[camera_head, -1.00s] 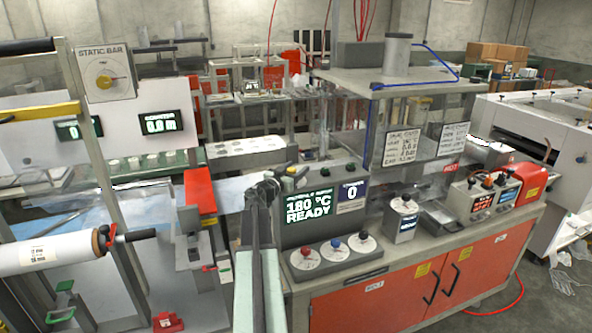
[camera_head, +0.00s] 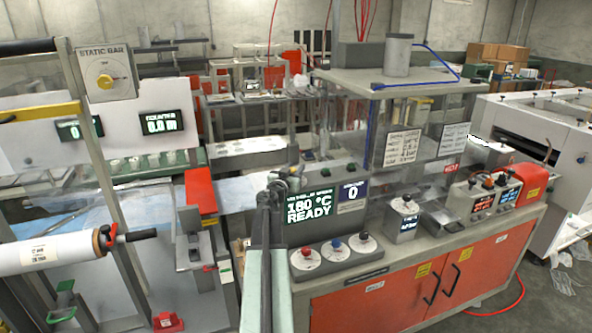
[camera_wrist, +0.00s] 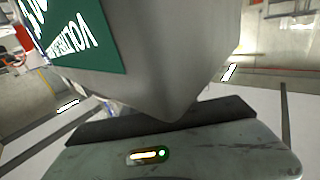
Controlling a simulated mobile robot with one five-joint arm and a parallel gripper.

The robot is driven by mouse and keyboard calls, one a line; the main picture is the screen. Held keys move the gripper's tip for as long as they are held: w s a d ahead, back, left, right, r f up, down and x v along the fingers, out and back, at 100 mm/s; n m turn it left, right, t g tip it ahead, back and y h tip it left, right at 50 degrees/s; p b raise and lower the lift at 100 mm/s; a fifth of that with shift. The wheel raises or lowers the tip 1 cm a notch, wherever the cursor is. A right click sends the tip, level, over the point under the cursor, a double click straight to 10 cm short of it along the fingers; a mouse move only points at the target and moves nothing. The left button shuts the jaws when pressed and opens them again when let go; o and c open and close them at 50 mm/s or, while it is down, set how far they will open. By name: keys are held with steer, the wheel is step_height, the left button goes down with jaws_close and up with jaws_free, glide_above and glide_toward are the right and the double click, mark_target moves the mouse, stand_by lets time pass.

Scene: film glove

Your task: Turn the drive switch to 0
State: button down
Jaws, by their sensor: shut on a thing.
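I cannot tell for certain which control is the drive switch. Three round white dials with a red (camera_head: 305,253), a blue (camera_head: 335,243) and a dark-red knob (camera_head: 363,237) sit on the bench front; their lettering is too small to read. My gripper (camera_head: 279,184) is at the left edge of the grey console (camera_head: 330,178) that reads "180 °C READY". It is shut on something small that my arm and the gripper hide. In the wrist view, a grey box corner (camera_wrist: 185,85) with a green lettered panel (camera_wrist: 80,35) is close ahead; the fingertips do not show.
A static bar dial (camera_head: 105,80) with a yellow knob hangs upper left. A film roll (camera_head: 50,252) and a red-topped clamp (camera_head: 201,190) stand left of my arm. Small control boxes (camera_head: 404,217) stand on the bench (camera_head: 450,246) to the right.

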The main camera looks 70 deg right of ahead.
steer(key=n+t, duration=0.1)
steer(key=t, duration=0.1)
steer(key=n+t+y, duration=0.1)
steer(key=n+t, duration=0.1)
steer(key=w+n+t, duration=0.1)
steer(key=t, duration=0.2)
steer(key=shift+a+n, duration=0.1)
steer(key=shift+n, duration=0.2)
steer(key=n+t+y, duration=0.2)
steer(key=t, duration=0.1)
steer(key=w+n+t+y, duration=0.1)
steer(key=n+t+y, duration=0.1)
steer(key=t, duration=0.1)
steer(key=shift+a, duration=0.2)
steer(key=n+t+y, duration=0.1)
steer(key=y, duration=0.1)
steer(key=n+t+y, duration=0.1)
steer(key=n, duration=0.1)
steer(key=n+t+y, duration=0.1)
steer(key=y, duration=0.1)
steer(key=shift+w+a+n+t+y, duration=0.3)
steer(key=shift+w+a+n+t, duration=0.05)
steer(key=shift+a+n+t, duration=0.05)
steer(key=shift+w+a+n+t+y, duration=0.1)
steer(key=shift+a+n+t+y, duration=0.2)
steer(key=shift+n+y, duration=0.45)
steer(key=shift+w+a+n+t+y, duration=0.15)
steer(key=shift+n+t+y, duration=0.25)
steer(key=shift+y, duration=0.65)
steer(key=shift+a, duration=0.1)
